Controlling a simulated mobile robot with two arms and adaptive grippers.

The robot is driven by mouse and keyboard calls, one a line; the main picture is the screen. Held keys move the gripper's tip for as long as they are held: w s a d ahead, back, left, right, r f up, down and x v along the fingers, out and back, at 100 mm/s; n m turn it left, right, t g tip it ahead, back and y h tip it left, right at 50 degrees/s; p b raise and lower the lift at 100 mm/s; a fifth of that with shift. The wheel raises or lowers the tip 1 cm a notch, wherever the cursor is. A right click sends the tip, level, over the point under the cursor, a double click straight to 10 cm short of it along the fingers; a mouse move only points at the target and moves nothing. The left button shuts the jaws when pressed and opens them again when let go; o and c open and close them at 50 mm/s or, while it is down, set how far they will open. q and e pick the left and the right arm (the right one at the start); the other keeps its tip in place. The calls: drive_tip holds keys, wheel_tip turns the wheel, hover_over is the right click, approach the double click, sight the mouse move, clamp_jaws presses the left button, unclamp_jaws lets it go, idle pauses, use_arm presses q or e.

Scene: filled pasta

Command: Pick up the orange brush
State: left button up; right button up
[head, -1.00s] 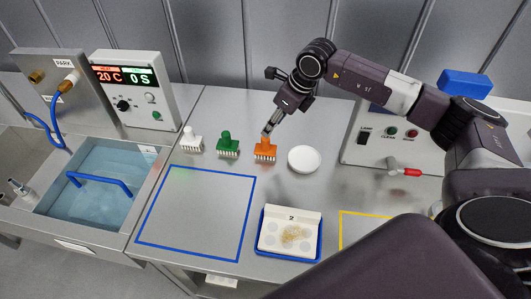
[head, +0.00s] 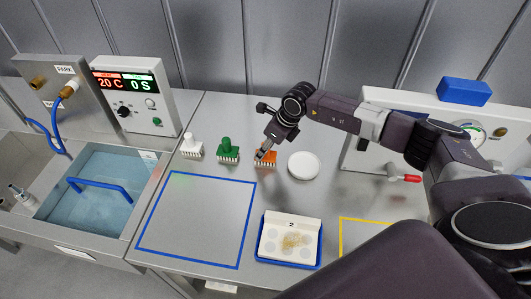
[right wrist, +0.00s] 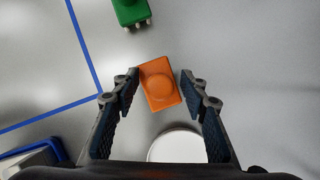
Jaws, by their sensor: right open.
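The orange brush (head: 267,161) stands on the steel counter, between the green brush and the white round dish. My right gripper (head: 262,157) is right above it in the head view and hides its handle. In the right wrist view the orange brush (right wrist: 159,83) shows from above, a block with a round knob. My right gripper (right wrist: 160,82) is open, with one finger on each side of the brush and visible gaps beside the knob. I cannot tell whether a fingertip touches the block. My left gripper is not in view.
A green brush (head: 227,150) and a white brush (head: 191,147) stand in a row to the left. A white dish (head: 303,165) is close on the right. A blue tray (head: 265,258) with a white holder sits in front. The blue-outlined square (head: 195,220) is clear.

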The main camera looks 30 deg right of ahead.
drive_tip(key=shift+c, duration=0.9)
clamp_jaws()
drive_tip(key=shift+r, duration=0.15)
drive_tip(key=shift+r+b, duration=0.35)
drive_tip(key=shift+r, duration=0.25)
wheel_tip(320, 180, up, 19)
drive_tip(key=b, duration=0.4)
drive_tip(key=shift+f+b, duration=0.2)
drive_tip(key=shift+b, duration=0.2)
